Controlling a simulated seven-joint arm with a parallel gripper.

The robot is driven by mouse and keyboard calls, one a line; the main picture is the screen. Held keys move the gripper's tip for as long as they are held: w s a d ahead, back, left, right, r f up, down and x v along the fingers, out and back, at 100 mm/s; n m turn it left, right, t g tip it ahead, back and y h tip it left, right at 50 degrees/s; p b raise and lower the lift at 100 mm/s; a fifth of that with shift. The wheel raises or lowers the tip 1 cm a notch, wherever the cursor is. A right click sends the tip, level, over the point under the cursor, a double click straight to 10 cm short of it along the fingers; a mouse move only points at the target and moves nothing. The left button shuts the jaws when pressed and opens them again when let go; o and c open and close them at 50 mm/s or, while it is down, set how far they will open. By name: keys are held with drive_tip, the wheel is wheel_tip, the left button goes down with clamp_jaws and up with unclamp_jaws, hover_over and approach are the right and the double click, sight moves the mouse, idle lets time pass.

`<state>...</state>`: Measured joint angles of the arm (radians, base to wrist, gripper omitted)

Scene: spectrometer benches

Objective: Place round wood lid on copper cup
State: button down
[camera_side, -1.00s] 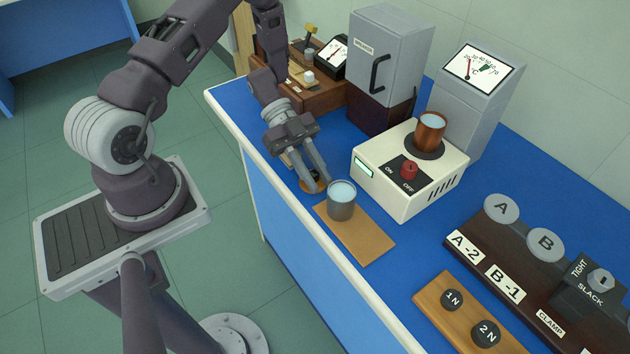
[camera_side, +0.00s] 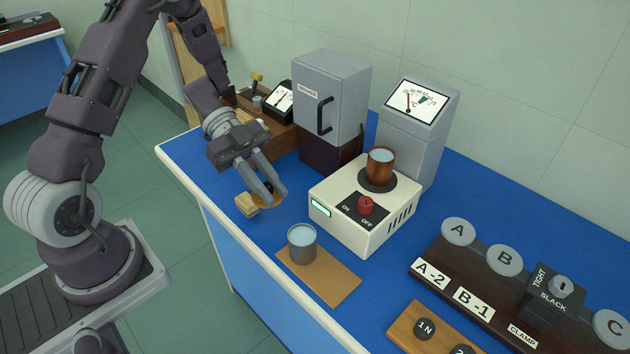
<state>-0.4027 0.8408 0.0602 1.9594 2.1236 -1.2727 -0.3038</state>
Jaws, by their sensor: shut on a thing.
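The round wood lid (camera_side: 270,200) is held between the fingertips of my gripper (camera_side: 271,191), which is shut on it. The fingers hide much of the lid, and it appears to be a little above the blue bench. The copper cup (camera_side: 380,166) stands upright on the dark round plate of a white heater (camera_side: 334,221), to the right of and beyond my gripper. It is open at the top with pale liquid inside. The lid is apart from the cup.
A grey cup (camera_side: 302,246) with liquid stands on a wooden board (camera_side: 336,285) in front. A wood block (camera_side: 247,204) lies left of the lid. A grey cabinet (camera_side: 331,98) and a gauge box (camera_side: 415,130) stand behind. The heater has a red knob (camera_side: 365,206).

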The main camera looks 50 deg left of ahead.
drive_tip(key=w+d+r+n+t+y, duration=0.2)
drive_tip(key=w+d+r+n+t, duration=0.1)
drive_tip(key=w+r+n+t, duration=0.5)
drive_tip(key=w+a+r+n+t+y, duration=0.1)
drive_tip(key=w+a+r+n+y, duration=0.1)
drive_tip(key=r+n+y, duration=0.1)
drive_tip(key=w+a+r+n+t+y, duration=0.2)
drive_tip(key=r+n+y, duration=0.1)
drive_tip(key=w+a+r+n+t+y, duration=0.1)
drive_tip(key=w+a+r+n+y, duration=0.1)
drive_tip(key=r+n+y, duration=0.1)
drive_tip(key=shift+a+r+n+y, duration=0.2)
drive_tip(key=shift+r+n+y, duration=0.1)
drive_tip(key=shift+r+y, duration=0.15)
drive_tip(key=shift+w+d+r+n+y, duration=0.3)
drive_tip(key=shift+w+d+r, duration=0.5)
drive_tip(key=shift+w+r, duration=0.2)
drive_tip(key=w+d, duration=0.1)
drive_tip(key=m+h, duration=0.4)
drive_tip(key=h, duration=0.1)
hover_over(387, 153)
wheel_tip(387, 153, down, 4)
drive_tip(key=shift+m+g, duration=0.3)
drive_tip(key=shift+m, duration=0.1)
wheel_tip(387, 153, down, 10)
drive_tip(key=shift+r, duration=0.25)
drive_tip(key=shift+f, duration=0.25)
